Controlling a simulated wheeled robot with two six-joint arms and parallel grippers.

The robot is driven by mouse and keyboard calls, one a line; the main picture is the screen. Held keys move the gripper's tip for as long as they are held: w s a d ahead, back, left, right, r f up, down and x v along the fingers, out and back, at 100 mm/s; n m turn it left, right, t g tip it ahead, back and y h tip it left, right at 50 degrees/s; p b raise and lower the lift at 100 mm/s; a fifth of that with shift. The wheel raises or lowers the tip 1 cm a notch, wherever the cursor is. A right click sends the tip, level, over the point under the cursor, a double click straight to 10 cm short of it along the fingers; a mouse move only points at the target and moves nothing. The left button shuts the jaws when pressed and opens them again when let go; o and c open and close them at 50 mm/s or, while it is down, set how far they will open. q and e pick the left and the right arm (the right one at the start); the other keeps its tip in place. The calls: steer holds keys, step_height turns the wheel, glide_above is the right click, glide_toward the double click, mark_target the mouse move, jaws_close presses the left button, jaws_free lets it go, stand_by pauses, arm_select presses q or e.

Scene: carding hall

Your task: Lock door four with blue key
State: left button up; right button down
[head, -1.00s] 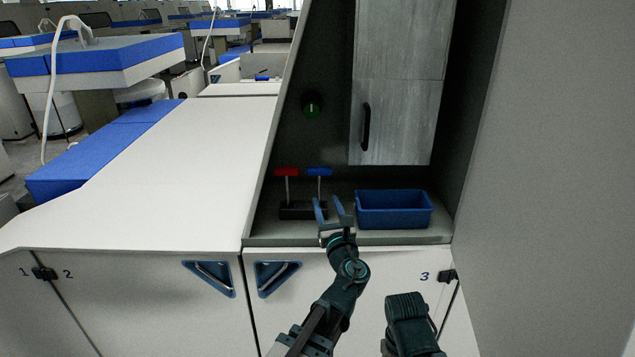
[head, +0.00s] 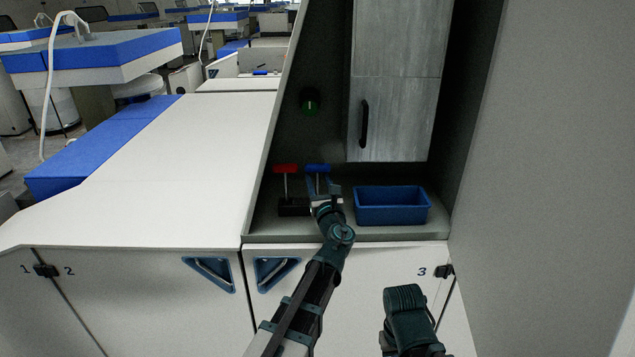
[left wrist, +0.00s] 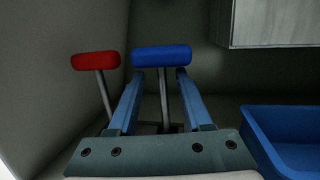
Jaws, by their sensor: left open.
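The blue key (head: 317,168) has a T-shaped blue handle on a metal shaft and stands upright in a black holder (head: 292,207) on the shelf. My left gripper (head: 324,184) is open, with its fingers on either side of the blue key's shaft, just below the handle. The left wrist view shows the blue handle (left wrist: 161,56) above and between the two fingers (left wrist: 156,88). The red key (head: 285,169) stands upright to the left of the blue one. The cabinet doors below carry numbers 1, 2 and 3; no door marked 4 shows. My right gripper is not in view.
A blue bin (head: 392,206) stands on the shelf right of the keys. A grey wooden cabinet (head: 395,110) with a black handle hangs above it. The white counter (head: 180,150) at left is clear.

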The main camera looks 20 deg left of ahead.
arm_select(q)
steer(key=x, duration=0.5)
steer(key=shift+w+f, duration=0.1)
steer(key=shift+f, duration=0.1)
steer(key=shift+d, duration=0.1)
jaws_close()
stand_by(1.1)
